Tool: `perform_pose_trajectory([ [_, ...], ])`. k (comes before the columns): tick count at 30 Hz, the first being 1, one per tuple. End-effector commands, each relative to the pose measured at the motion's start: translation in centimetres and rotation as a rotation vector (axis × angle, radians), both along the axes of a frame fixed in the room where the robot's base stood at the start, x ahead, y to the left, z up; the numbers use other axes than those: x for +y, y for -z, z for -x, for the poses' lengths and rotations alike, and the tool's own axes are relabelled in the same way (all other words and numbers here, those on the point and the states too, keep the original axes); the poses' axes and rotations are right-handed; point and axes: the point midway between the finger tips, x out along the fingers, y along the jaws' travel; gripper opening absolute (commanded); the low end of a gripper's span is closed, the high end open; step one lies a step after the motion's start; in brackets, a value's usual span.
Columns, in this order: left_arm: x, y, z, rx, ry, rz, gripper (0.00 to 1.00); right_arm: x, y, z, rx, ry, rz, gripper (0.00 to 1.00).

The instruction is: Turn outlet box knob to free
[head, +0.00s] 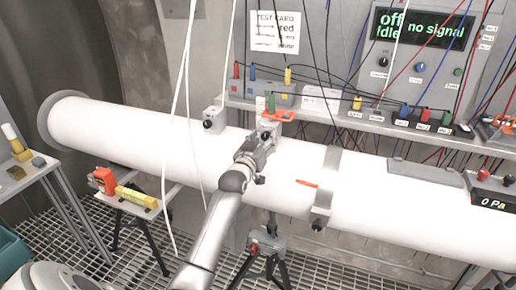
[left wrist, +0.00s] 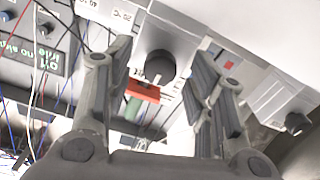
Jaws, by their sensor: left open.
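My left gripper (head: 266,138) is at the white pipe, in front of a small grey box on it. In the left wrist view the open fingers (left wrist: 166,85) stand on either side of a black knob (left wrist: 161,66) with a pale pointer mark, on a light grey box (left wrist: 178,38). The fingers look apart from the knob. A second box (head: 214,116) with a black knob (head: 208,124) sits further left on the pipe; a box with a knob (left wrist: 297,124) also shows at the right of the left wrist view. I cannot read which is the outlet box. My right gripper is out of view.
The white pipe (head: 110,130) runs across the view. An orange piece (head: 280,116) and a green piece (head: 270,103) are close to the gripper. A shelf (head: 350,122) with plugs and hanging cables lies behind. The panel (head: 420,60) reads "off", "idle", "no signal".

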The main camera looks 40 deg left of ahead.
Motion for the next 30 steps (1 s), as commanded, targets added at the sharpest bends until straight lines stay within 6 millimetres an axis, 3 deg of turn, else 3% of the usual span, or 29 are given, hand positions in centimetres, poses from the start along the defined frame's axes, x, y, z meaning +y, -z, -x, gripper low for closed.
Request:
perform_pose_trajectory([
  [18, -2.4, 0.1, 9.9, 0.001, -0.001, 0.0, 0.49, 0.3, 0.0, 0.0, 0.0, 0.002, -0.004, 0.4],
  [30, -2.7, 0.0, 11.2, 0.001, -0.001, 0.001, 0.49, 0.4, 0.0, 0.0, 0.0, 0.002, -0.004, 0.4],
])
